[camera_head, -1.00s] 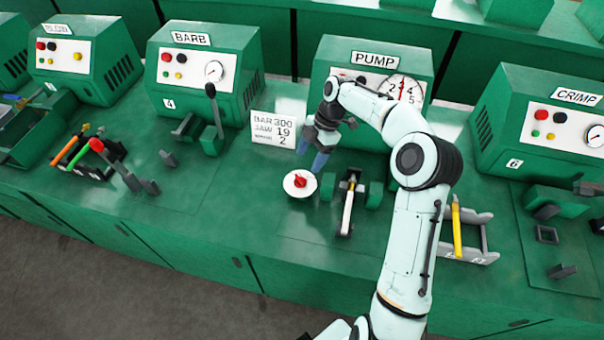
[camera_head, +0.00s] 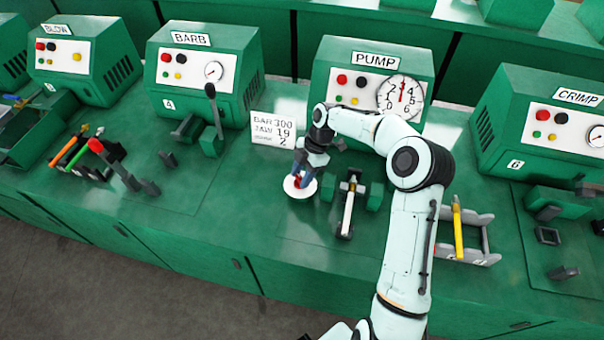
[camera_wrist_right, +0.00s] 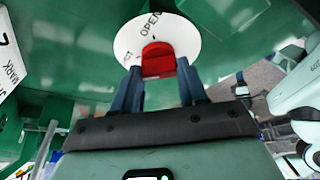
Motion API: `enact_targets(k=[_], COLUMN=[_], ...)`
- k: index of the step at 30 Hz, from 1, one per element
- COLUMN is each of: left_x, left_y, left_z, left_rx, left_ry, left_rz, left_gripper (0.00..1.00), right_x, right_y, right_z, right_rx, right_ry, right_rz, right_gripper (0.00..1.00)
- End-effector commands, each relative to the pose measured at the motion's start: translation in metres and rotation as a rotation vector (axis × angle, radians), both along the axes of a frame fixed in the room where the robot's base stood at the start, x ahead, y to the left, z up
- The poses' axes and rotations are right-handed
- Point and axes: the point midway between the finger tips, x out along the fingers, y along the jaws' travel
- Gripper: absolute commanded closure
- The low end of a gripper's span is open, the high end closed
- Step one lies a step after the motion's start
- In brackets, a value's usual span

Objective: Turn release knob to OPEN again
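The release knob (camera_wrist_right: 158,61) is red and sits at the centre of a round white dial (camera_head: 290,191) on the green bench in front of the PUMP machine. In the right wrist view the dial (camera_wrist_right: 183,32) shows OPEN near its top and partly hidden lettering at its left. My right gripper (camera_head: 300,179) points down at the knob. In the wrist view its two blue fingers (camera_wrist_right: 160,72) stand on either side of the knob, with a narrow gap seeming to show at each side. The fingers hide most of the knob in the head view. My left gripper is not in view.
The PUMP machine (camera_head: 333,66) stands behind, its gauge (camera_head: 403,112) needle pointing about straight up near 3. A black-and-white lever (camera_head: 348,211) stands close right of the dial. A number card (camera_head: 272,131) stands behind the dial.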

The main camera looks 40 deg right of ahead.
Motion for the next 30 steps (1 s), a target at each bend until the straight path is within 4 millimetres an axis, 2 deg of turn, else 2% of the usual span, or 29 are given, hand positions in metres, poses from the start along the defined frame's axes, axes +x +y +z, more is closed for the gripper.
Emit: enact_targets(k=[8, 14, 30], left_x=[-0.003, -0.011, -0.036], left_y=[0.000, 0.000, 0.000], left_z=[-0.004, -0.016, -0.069], left_rx=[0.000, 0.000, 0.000], left_ry=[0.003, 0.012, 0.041], left_rz=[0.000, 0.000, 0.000], left_gripper=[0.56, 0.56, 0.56], right_x=[0.000, -0.001, -0.004], right_y=[0.000, -0.001, 0.001], right_z=[0.000, -0.002, -0.002], right_rx=[-0.002, -0.003, -0.002], right_ry=[0.000, -0.002, -0.005], right_rz=[-0.022, -0.108, -0.584], right_gripper=[0.88, 0.88, 0.88])
